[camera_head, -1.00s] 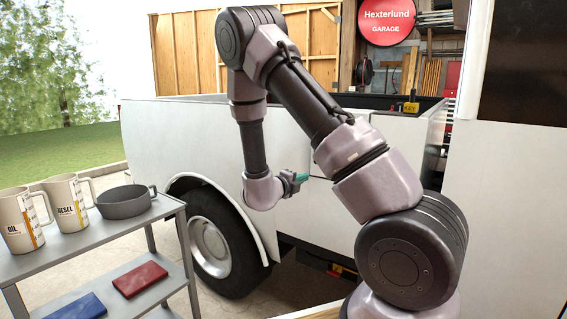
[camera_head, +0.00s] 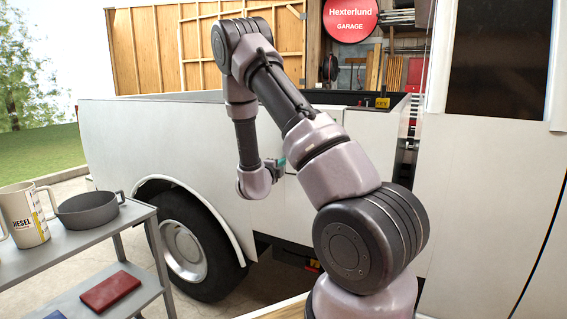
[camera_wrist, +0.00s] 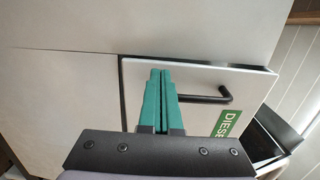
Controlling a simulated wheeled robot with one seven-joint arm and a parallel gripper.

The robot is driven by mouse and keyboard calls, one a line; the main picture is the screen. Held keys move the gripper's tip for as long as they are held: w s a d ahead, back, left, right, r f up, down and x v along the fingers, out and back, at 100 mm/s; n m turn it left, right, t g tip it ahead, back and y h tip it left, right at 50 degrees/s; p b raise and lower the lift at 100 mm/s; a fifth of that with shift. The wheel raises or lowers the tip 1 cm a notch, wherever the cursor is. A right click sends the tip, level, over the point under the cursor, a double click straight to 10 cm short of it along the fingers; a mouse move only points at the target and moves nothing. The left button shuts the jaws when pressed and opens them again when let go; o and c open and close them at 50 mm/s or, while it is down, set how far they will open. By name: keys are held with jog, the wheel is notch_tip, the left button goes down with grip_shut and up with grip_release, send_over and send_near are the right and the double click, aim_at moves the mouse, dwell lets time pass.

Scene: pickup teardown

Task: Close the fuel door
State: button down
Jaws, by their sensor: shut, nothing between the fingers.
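The fuel door (camera_wrist: 200,84) is a pale panel with a black bar handle (camera_wrist: 215,95) and a green DIESEL label (camera_wrist: 226,125) in the wrist view. A thin dark gap runs along its left and upper edges; I cannot tell how far it stands from flush. My gripper (camera_wrist: 160,72) has its two teal fingers together and empty, over the panel's left part near the upper edge, left of the handle. Contact is unclear. In the head view my gripper (camera_head: 281,163) is by the white truck's side (camera_head: 130,135), and my arm hides most of the door.
A grey cart (camera_head: 95,242) at the left holds a DIESEL jug (camera_head: 24,222), a pan (camera_head: 90,212) and a red book (camera_head: 110,291). The cab (camera_head: 478,200) stands at the right.

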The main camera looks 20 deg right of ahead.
jog(key=shift+x, duration=1.15)
jog(key=shift+w+d+r+m+g+h, duration=0.1)
jog(key=shift+w+d+m+g+h, duration=0.7)
jog(key=shift+w+d+g, duration=0.15)
jog(key=shift+a, duration=0.1)
